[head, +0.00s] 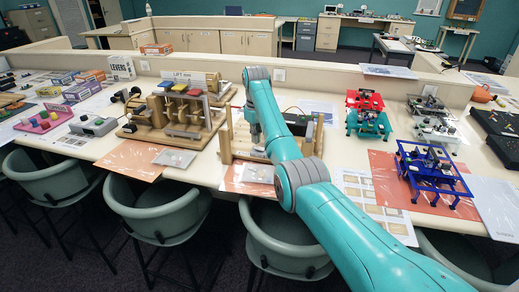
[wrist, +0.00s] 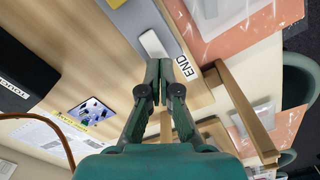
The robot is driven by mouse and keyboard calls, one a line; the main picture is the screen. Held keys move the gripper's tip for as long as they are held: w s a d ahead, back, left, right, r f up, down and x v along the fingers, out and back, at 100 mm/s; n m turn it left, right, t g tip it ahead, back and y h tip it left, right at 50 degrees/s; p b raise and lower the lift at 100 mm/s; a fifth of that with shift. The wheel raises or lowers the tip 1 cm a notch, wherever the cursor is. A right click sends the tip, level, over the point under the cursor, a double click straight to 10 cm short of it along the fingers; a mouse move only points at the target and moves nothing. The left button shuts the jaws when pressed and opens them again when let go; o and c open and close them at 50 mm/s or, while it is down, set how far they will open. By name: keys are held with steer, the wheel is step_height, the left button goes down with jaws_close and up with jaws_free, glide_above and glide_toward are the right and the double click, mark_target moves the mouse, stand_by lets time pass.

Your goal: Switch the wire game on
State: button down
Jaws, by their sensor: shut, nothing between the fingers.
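The wire game (head: 226,150), a wooden base with upright posts, stands on the table behind my arm, which hides part of it in the head view. In the wrist view its wooden board (wrist: 75,45) carries a grey strip (wrist: 130,18) with a white rounded piece (wrist: 152,43) that looks like the switch. An "END" label (wrist: 185,66) lies beside it. My gripper (wrist: 165,65) is shut and empty, pointing at the board with its fingertips close to the white piece and the label. I cannot tell whether they touch, or the switch's state.
A wooden post (wrist: 245,110) rises to the right of my gripper in the wrist view, and a black box (wrist: 22,78) is at left. The wooden levers exhibit (head: 175,112) stands left of the game. Red and green stands (head: 367,115) are to the right.

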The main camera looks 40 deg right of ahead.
mark_target(256, 147)
steer(key=shift+f, duration=1.25)
stand_by(0.8)
steer(key=shift+r, duration=3.55)
